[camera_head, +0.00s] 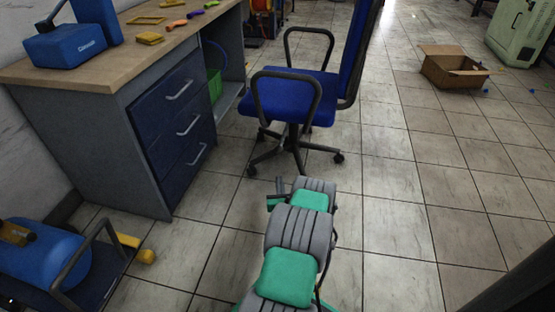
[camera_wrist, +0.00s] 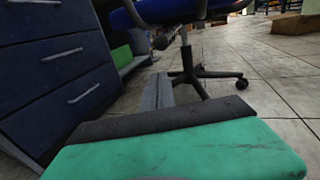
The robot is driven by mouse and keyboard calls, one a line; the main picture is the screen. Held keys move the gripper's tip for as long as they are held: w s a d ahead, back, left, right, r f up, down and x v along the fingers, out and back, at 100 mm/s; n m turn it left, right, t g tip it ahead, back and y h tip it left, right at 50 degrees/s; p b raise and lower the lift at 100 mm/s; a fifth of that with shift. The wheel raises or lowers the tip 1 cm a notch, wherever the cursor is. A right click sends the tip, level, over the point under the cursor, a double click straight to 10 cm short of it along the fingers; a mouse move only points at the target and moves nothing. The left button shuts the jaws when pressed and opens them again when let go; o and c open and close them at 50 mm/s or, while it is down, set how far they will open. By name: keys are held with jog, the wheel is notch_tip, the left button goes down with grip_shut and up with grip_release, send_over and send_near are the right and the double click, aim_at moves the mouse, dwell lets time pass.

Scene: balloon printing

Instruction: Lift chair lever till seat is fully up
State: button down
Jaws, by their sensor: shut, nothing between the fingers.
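The office chair has a blue seat (camera_head: 292,97), dark looped armrests (camera_head: 286,96) and a dark five-star base on casters. In the wrist view the seat underside (camera_wrist: 172,10) shows at the top, with the dark central column (camera_wrist: 187,58) below it. A small dark knob-like end (camera_wrist: 160,42) shows under the seat, possibly the lever; I cannot tell its angle. My gripper (camera_head: 279,184) is low over the floor in front of the chair. In the wrist view my gripper (camera_wrist: 158,90) is shut and empty, pointing under the seat, apparently apart from the knob.
A desk with blue drawers (camera_head: 178,125) stands close on the left. A blue tank (camera_head: 45,258) and a yellow object (camera_head: 140,250) are at lower left. An open cardboard box (camera_head: 453,70) lies at upper right. The tiled floor right of the chair is clear.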

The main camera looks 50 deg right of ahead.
aim_at(278, 148)
jog(key=b+x, duration=0.4)
jog(key=x, duration=1)
jog(key=shift+d, duration=0.4)
jog(key=shift+w, duration=0.1)
jog(key=shift+r+p, duration=3.75)
jog(key=shift+r, duration=2.1)
jog(key=shift+f, duration=0.1)
